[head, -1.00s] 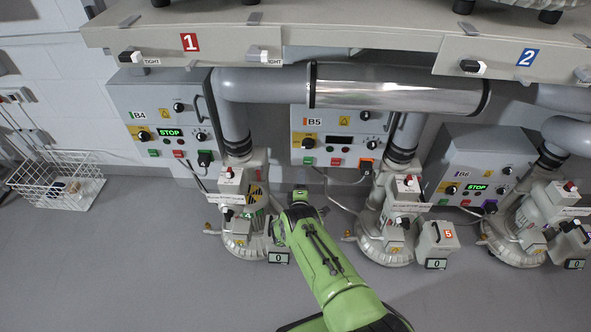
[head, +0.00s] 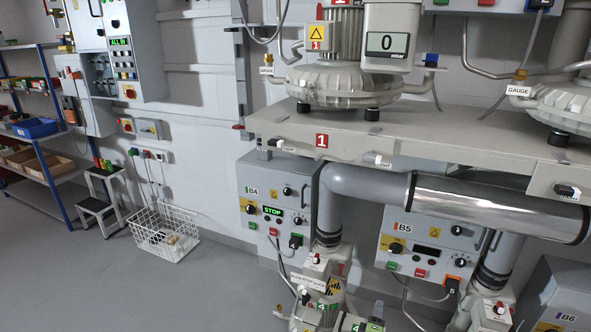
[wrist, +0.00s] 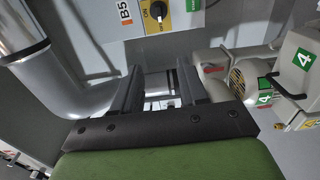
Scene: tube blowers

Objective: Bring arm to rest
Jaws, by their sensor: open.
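My gripper (wrist: 158,88) shows only in the wrist view. Its two dark fingers stand apart with nothing held between them, so it is open. Behind the fingers is the grey control box B5 (wrist: 100,30) with a yellow rotary switch (wrist: 157,17). The same box B5 (head: 432,240) is at the lower right in the head view. A blower part with green 4 labels (wrist: 300,62) is to the right of the fingers. My arm is not visible in the head view now.
A large grey pipe (wrist: 22,50) is close to the left of my fingers. In the head view, a shelf (head: 400,155) bearing blowers overhangs box B4 (head: 270,190). A wire basket (head: 165,232), step stool (head: 98,205) and blue rack (head: 52,155) stand left. The floor at lower left is clear.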

